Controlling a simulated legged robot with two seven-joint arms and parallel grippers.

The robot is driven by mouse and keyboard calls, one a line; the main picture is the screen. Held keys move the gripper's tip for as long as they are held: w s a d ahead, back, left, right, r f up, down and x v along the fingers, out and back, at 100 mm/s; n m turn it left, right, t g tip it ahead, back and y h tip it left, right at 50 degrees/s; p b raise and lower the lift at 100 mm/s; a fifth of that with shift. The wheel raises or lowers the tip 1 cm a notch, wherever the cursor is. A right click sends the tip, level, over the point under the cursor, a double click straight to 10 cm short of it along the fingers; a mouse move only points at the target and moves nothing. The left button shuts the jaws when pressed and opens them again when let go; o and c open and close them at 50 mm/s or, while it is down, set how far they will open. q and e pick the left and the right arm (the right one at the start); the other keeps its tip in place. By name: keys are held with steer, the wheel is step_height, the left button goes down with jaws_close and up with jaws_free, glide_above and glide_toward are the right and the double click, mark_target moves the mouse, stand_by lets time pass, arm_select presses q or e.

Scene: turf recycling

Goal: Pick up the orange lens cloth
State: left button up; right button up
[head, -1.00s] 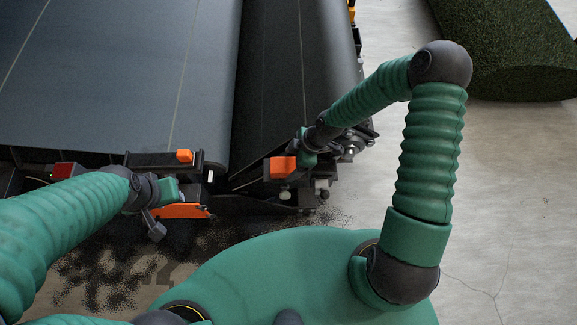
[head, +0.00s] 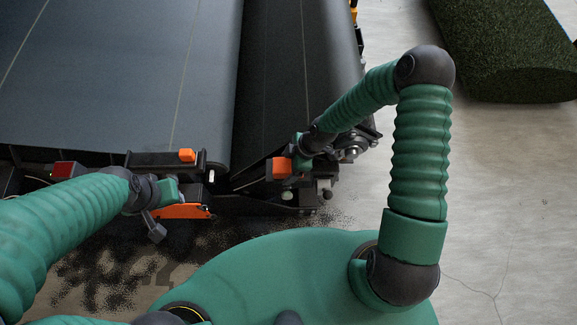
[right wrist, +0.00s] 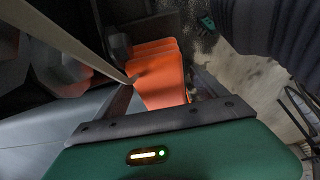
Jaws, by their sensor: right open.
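An orange folded piece (head: 282,168), which looks like the lens cloth, is at the front of the dark machine in the head view. My right gripper (head: 298,152) is right beside it, partly hidden by its own wrist. In the right wrist view the orange piece (right wrist: 158,75) shows as stacked orange layers ahead of the palm, between the open fingers of my right gripper (right wrist: 160,95). Whether the fingers touch it cannot be told. My left gripper (head: 163,210) is at the machine's front left; its jaw state is unclear.
A wide dark belt (head: 120,70) fills the upper left. Another orange block (head: 187,155) sits on a black bracket, with an orange bar (head: 180,211) below it. A turf roll (head: 510,45) lies at the upper right. Concrete floor (head: 500,190) is clear on the right.

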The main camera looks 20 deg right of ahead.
mark_target(284, 164)
steer(key=shift+a, duration=0.25)
steer(key=c, duration=0.5)
steer(key=shift+d, duration=0.35)
steer(key=c, duration=0.7)
jaws_close()
steer(key=shift+a, duration=0.15)
steer(key=shift+r, duration=0.1)
steer(key=shift+r, duration=0.55)
step_height(284, 164, up, 2)
steer(key=shift+r, duration=0.25)
steer(key=s+a+r, duration=0.1)
steer(key=s+a, duration=0.7)
steer(key=s, duration=0.5)
steer(key=shift+s+a+r+b, duration=0.15)
steer(key=shift+s+r+b, duration=0.2)
steer(key=shift+b, duration=0.1)
